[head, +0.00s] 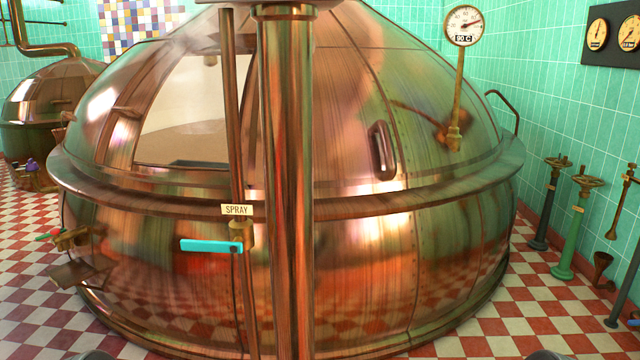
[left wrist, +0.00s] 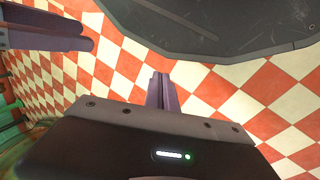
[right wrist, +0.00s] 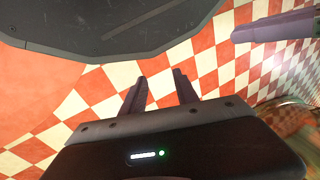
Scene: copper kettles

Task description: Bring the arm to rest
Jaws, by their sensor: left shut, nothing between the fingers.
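My left gripper (left wrist: 160,75) shows in the left wrist view, its fingers together with nothing between them. It hangs over the red and white checkered floor. My right gripper (right wrist: 158,76) shows in the right wrist view, its fingers apart and empty over the same floor. Neither gripper touches anything that I can see. In the head view neither pair of fingers can be made out; only small dark shapes show at the bottom edge. The big copper kettle (head: 370,265) stands ahead, with its hatch opening (head: 185,115) showing at the upper left.
A spray valve with a level turquoise handle (head: 208,246) is on a pipe in front of the kettle. A thick copper column (head: 288,200) stands beside it. A dial gauge (head: 464,26) rises at the right. Floor valves (head: 570,230) stand along the tiled wall.

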